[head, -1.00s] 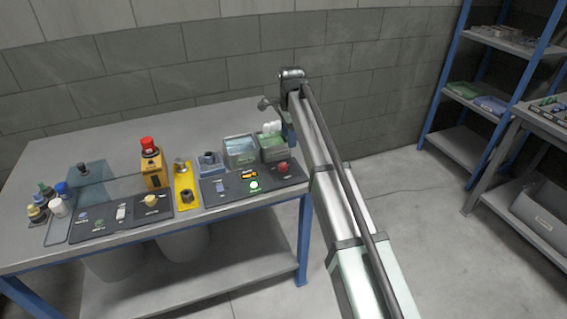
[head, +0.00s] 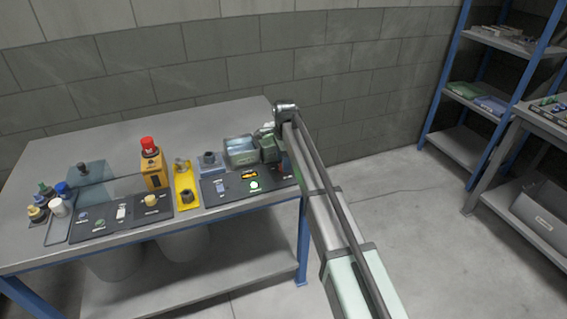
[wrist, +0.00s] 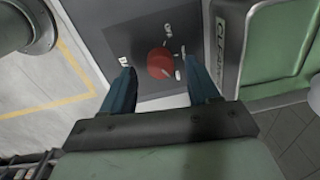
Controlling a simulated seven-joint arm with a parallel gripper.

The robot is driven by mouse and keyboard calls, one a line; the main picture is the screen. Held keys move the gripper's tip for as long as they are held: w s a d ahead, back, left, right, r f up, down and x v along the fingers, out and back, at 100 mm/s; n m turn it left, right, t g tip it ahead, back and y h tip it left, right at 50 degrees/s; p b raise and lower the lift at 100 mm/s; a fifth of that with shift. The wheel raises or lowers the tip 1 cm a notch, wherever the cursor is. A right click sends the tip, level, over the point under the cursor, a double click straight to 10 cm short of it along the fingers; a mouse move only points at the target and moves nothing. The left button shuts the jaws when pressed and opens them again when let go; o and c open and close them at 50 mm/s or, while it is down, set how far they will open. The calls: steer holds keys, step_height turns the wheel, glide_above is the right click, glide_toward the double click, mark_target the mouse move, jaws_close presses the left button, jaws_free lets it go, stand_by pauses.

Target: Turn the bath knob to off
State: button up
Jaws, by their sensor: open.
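A red knob (wrist: 160,63) sits on a dark panel (wrist: 147,40) in the wrist view. Small white letters are printed around it, too small and tilted to read surely, and I cannot tell its setting. My gripper (wrist: 158,68) is open, its two blue fingers on either side of the knob in that picture. I cannot tell whether they touch it.
A green bin (wrist: 285,45) with a label stands close right of the knob. Left are a yellow tray (head: 188,198) and a yellow box with red top (head: 153,170).

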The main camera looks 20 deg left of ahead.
steer(key=shift+f, duration=0.8)
steer(key=shift+c, duration=0.4)
steer(key=c, duration=1)
steer(key=shift+o, duration=0.2)
